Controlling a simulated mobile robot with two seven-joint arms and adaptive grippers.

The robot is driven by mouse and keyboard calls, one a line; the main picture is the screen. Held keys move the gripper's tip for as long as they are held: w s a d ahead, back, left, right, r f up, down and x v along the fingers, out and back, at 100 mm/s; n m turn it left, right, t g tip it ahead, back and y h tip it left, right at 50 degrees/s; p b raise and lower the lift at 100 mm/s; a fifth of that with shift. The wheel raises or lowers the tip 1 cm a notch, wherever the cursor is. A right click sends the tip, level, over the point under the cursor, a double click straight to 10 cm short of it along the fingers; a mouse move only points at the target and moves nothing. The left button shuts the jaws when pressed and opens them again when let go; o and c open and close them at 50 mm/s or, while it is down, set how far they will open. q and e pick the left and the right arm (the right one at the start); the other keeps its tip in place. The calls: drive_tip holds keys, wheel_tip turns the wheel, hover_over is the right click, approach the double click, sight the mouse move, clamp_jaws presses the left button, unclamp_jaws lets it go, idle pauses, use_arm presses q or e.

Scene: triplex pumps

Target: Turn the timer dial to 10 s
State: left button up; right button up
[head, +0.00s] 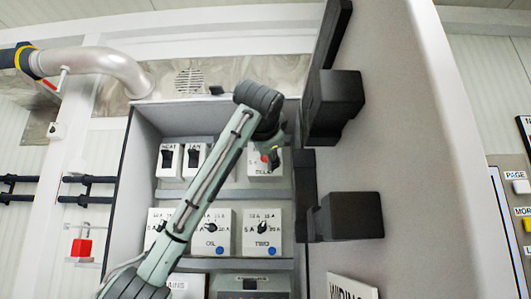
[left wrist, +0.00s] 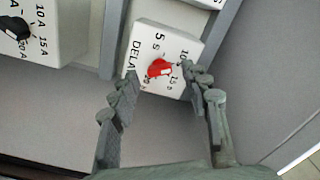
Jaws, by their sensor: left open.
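The timer dial is a red knob (left wrist: 158,69) on a white box (left wrist: 178,38) marked DELAY, with 5 s, 10 and 15 s marks around it. A pale mark shows on the knob's right side; I cannot tell exactly which number it points at. In the head view the box (head: 283,168) sits on the cabinet's upper shelf, partly hidden by my left arm. My left gripper (left wrist: 160,80) is open, its two fingers spread on either side of the knob and apart from it. It also shows in the head view (head: 269,158). My right gripper is not in view.
Other white switch boxes (head: 169,160) share the upper shelf. Boxes with black dials, one marked TIMED (head: 262,244), stand on the shelf below. The open grey cabinet door (head: 425,200), with black blocks (head: 350,216) on it, stands close to the right of my arm.

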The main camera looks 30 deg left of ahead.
use_arm(q)
drive_tip(key=v, duration=1.2)
drive_tip(key=shift+a, duration=0.1)
idle(0.4)
